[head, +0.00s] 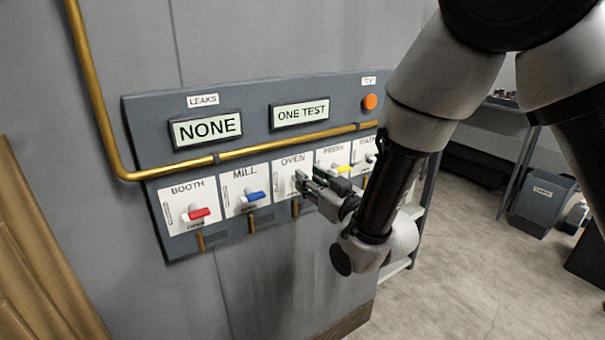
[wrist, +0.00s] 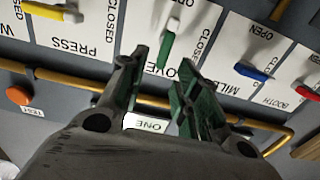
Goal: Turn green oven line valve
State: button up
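The green valve handle (wrist: 167,49) is on the white OVEN card of the wall panel, with a white hub (wrist: 174,24). In the wrist view, which is upside down, it runs roughly up and down from the hub, unlike its sideways neighbours. My gripper (wrist: 162,58) is open, one finger on each side of the handle's free end. I cannot tell whether a finger touches it. In the head view my gripper (head: 315,184) is at the OVEN card (head: 289,166) and hides most of the handle.
The red BOOTH handle (head: 200,214) and blue MILL handle (head: 256,196) are on the left. The yellow PRESS handle (head: 343,168) is close on the right. An orange TEST button (head: 370,102) is above. The displays read NONE (head: 206,128) and ONE TEST (head: 300,114). A brass pipe (head: 250,144) crosses the panel.

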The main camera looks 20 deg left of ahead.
jog(key=shift+x, duration=2.4)
grip_shut()
